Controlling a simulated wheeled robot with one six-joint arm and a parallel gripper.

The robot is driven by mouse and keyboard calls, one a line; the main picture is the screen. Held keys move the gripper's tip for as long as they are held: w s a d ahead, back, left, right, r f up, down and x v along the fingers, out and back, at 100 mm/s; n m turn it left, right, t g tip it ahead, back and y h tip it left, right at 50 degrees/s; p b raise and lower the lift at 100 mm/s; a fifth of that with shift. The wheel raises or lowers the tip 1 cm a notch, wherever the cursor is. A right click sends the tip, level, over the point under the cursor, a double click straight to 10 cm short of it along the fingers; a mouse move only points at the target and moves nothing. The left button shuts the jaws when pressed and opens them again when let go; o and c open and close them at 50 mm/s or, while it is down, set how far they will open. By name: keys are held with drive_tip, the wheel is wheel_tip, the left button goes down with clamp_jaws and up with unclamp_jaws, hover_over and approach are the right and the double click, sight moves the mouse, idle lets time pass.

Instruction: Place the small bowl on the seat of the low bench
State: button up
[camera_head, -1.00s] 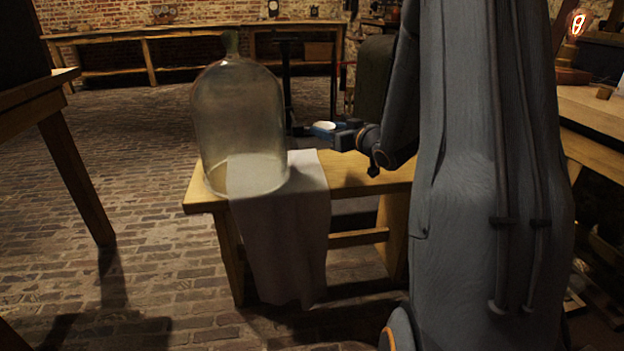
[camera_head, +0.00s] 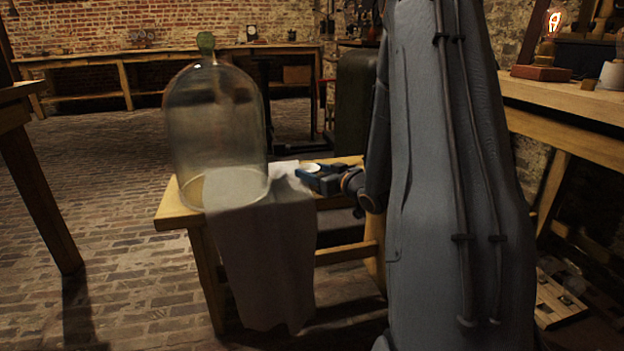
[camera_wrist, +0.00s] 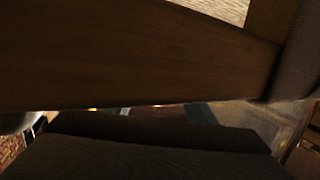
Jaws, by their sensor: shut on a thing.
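The small white bowl (camera_head: 311,167) is in the jaws of my gripper (camera_head: 310,177), which is shut on it. In the head view they appear just over the seat of the low wooden bench (camera_head: 178,217), near the right side of the cloth. I cannot tell whether the bowl touches the seat or hangs a little above it. My arm hides the bench's right end. The wrist view is dark, filled by close brown surfaces, and I cannot make out the bowl there for sure.
A tall glass bell jar (camera_head: 215,130) stands on the bench's left part, close left of my gripper. A grey cloth (camera_head: 265,265) lies over the seat and hangs down the front. A workbench (camera_head: 570,112) is at right, and a table (camera_head: 35,180) at left.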

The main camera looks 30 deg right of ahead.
drive_tip(key=shift+f, duration=0.2)
drive_tip(key=shift+f, duration=0.3)
drive_tip(key=o, duration=1)
drive_tip(key=shift+o, duration=0.2)
drive_tip(key=shift+r, duration=0.15)
drive_tip(key=shift+s+r, duration=0.2)
drive_tip(key=shift+s, duration=0.1)
drive_tip(key=s+p, duration=0.1)
drive_tip(key=s, duration=0.2)
drive_tip(key=s+d+r+p, duration=0.1)
drive_tip(key=s+p, duration=0.1)
drive_tip(key=s, duration=0.2)
drive_tip(key=s+p, duration=0.1)
drive_tip(key=s, duration=0.3)
drive_tip(key=shift+d+r+p, duration=0.15)
drive_tip(key=shift+r+p, duration=0.2)
drive_tip(key=shift+r, duration=0.05)
drive_tip(key=shift+s, duration=0.1)
